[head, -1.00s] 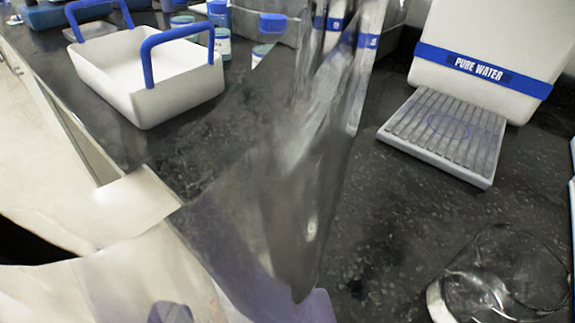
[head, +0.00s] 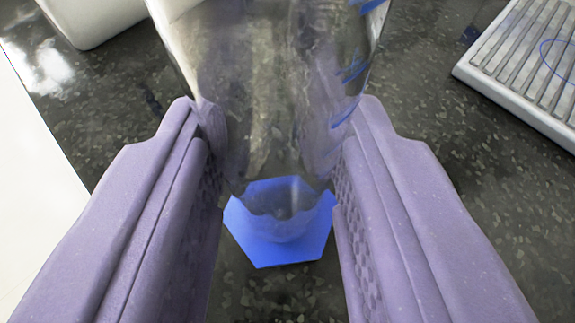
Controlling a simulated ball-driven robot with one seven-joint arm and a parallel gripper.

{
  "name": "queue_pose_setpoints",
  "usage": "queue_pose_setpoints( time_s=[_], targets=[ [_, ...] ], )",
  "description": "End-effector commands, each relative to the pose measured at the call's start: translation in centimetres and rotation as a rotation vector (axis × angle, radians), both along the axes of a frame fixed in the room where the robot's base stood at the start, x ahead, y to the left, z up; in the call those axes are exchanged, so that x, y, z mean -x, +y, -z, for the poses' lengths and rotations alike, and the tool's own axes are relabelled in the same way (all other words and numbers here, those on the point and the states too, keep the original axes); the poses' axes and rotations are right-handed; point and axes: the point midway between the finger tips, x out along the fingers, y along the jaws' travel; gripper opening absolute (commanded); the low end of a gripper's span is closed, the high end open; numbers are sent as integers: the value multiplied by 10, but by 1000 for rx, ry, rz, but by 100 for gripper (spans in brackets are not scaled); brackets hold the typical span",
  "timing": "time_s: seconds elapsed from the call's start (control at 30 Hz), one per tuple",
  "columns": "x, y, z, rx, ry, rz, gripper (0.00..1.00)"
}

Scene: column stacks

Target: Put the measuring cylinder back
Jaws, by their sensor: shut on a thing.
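The measuring cylinder (head: 275,110) is clear, with blue graduation marks on its right side and a blue hexagonal foot (head: 275,250). It stands in the middle of the head view, its top cut off by the upper edge. My gripper (head: 278,190) has its two purple fingers on either side of the cylinder's lower body, just above the foot. The fingers are shut on the cylinder. The foot is over the dark speckled counter; I cannot tell whether it touches it.
A ridged grey drip tray (head: 530,70) lies at the right. The white tray (head: 95,15) is at the upper left. The pale edge of the counter (head: 30,190) runs down the left. The dark counter (head: 470,170) between the cylinder and the drip tray is bare.

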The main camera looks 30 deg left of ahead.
Motion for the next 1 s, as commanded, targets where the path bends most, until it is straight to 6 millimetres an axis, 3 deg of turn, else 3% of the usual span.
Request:
queue_pose_setpoints(
  time_s=[0.07, 0.43, 0.47, 0.53, 0.9, 1.0],
  targets=[
    [0, 0, 15, 1, 1, 1, 0],
    [0, 0, 18, -1, 0, 0, 0],
    [1, 0, 16, -1, 0, 0, 43],
    [1, 0, 16, -1, 0, 0, 59],
    [1, 0, 11, -1, 0, 0, 61],
    [12, -6, 5, -1, 1, -1, 61]
  ],
)
